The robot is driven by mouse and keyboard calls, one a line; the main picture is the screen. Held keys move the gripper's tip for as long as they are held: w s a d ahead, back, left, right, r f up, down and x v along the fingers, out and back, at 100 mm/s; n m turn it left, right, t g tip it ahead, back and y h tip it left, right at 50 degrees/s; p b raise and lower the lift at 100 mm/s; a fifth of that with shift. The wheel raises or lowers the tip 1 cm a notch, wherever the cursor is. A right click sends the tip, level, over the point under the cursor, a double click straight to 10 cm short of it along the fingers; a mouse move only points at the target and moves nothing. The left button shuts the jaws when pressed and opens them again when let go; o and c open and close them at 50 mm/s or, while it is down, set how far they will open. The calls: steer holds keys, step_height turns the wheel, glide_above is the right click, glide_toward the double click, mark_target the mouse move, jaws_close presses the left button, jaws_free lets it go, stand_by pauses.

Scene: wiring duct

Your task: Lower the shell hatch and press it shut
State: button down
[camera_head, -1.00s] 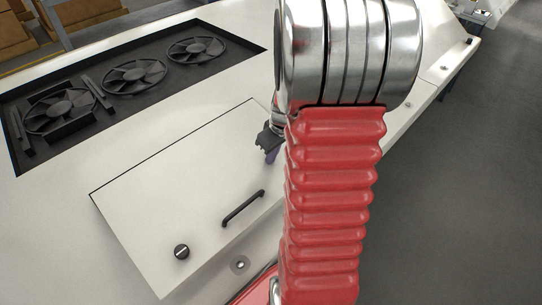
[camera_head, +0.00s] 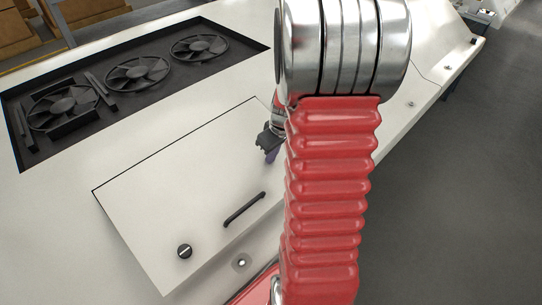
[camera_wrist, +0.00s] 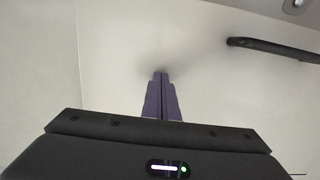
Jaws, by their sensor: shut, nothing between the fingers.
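The shell hatch (camera_head: 175,190) is a pale rectangular panel with a black bar handle (camera_head: 244,209) and a round black latch knob (camera_head: 184,251). In the head view it lies about flush with the shell along its far edge; I cannot tell whether the near edge is fully down. My gripper (camera_head: 270,155) is over the hatch's right part, partly hidden by my arm. In the wrist view the purple fingertips (camera_wrist: 161,76) are together and empty, close to a pale surface with a soft shadow at the tips. The handle shows there at upper right (camera_wrist: 275,48).
A dark recess with several black fans (camera_head: 136,74) lies beyond the hatch. A small round fitting (camera_head: 241,263) sits in the shell near the hatch's front edge. Grey floor (camera_head: 450,200) is open at right. Cardboard boxes (camera_head: 95,10) stand at the back left.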

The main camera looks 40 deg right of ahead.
steer(key=shift+f, duration=0.1)
steer(key=shift+w+f, duration=0.25)
steer(key=shift+f, duration=0.05)
steer(key=shift+w+f, duration=0.6)
steer(key=shift+f, duration=0.35)
stand_by(0.3)
steer(key=shift+w+f, duration=0.2)
steer(key=shift+f, duration=0.2)
stand_by(0.4)
steer(key=shift+w+f, duration=0.25)
steer(key=shift+f, duration=0.05)
steer(key=shift+w+f, duration=0.2)
steer(key=shift+f, duration=0.05)
steer(key=shift+r, duration=0.1)
